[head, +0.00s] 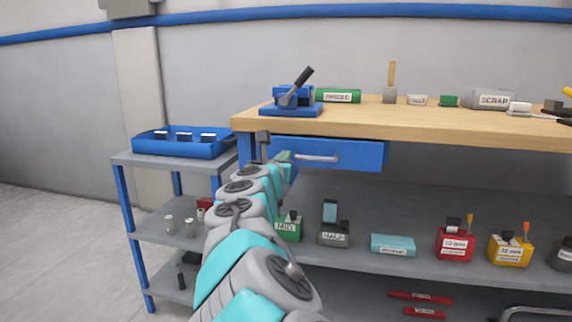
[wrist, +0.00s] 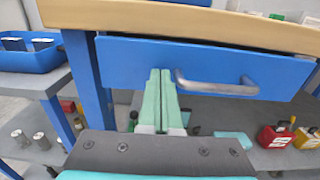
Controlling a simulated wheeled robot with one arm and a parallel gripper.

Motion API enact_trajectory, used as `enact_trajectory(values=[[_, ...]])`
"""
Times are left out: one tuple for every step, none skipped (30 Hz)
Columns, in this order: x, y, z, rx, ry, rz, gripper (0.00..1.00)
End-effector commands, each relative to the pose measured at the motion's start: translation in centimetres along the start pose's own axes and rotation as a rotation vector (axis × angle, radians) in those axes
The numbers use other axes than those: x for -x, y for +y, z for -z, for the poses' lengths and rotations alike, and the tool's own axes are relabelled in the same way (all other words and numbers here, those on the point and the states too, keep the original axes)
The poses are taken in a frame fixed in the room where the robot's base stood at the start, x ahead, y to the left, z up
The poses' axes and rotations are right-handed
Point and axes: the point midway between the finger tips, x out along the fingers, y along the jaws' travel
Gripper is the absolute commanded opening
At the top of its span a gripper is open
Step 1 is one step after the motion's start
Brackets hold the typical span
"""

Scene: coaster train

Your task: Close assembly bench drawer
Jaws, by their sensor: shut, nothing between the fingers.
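The assembly bench drawer (head: 350,154) is blue and sits under the left part of the wooden bench top. Its front (wrist: 125,66) fills the upper middle of the wrist view. No drawer interior shows, and I cannot tell whether it sits fully in. Its grey bar handle (head: 316,158) also shows in the wrist view (wrist: 218,88). My gripper (head: 285,156) is shut and empty, its green fingers (wrist: 160,74) pointing at the drawer front just left of the handle. I cannot tell whether the fingertips touch the front. My arm hides the drawer's lower left in the head view.
The wooden bench top (head: 430,122) overhangs the drawer, with a blue press (head: 291,99) above it. A grey cart (head: 125,160) with a blue tray (head: 180,149) stands left, close to the bench leg (wrist: 88,78). The lower shelf (head: 370,262) holds several small containers.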

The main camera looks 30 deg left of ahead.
Motion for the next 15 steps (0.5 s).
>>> enact_trajectory(values=[[-0.15,0.10,0.10,-0.002,0.000,-0.001,0.00],[-0.22,0.12,0.06,-0.002,0.000,-0.001,0.00],[-0.29,0.13,0.03,-0.002,0.000,-0.001,0.00],[-0.32,0.14,-0.01,-0.002,0.000,-0.001,0.00],[-0.34,0.15,-0.02,-0.002,0.000,-0.001,0.00],[-0.37,0.15,-0.03,-0.001,0.000,-0.001,0.00],[-0.37,0.15,-0.05,-0.001,0.000,-0.001,0.00],[-0.37,0.14,-0.05,-0.001,0.000,0.000,0.00],[-0.37,0.14,-0.06,-0.001,0.000,-0.001,0.00],[-0.37,0.14,-0.06,-0.001,0.000,0.000,0.00],[-0.37,0.14,-0.05,-0.001,0.000,0.000,0.00],[-0.37,0.13,-0.05,-0.001,0.000,0.000,0.00],[-0.36,0.14,-0.05,-0.001,0.000,0.000,0.00],[-0.37,0.13,-0.05,-0.001,0.000,0.000,0.00],[-0.45,0.13,-0.09,-0.001,0.000,0.000,0.00]])
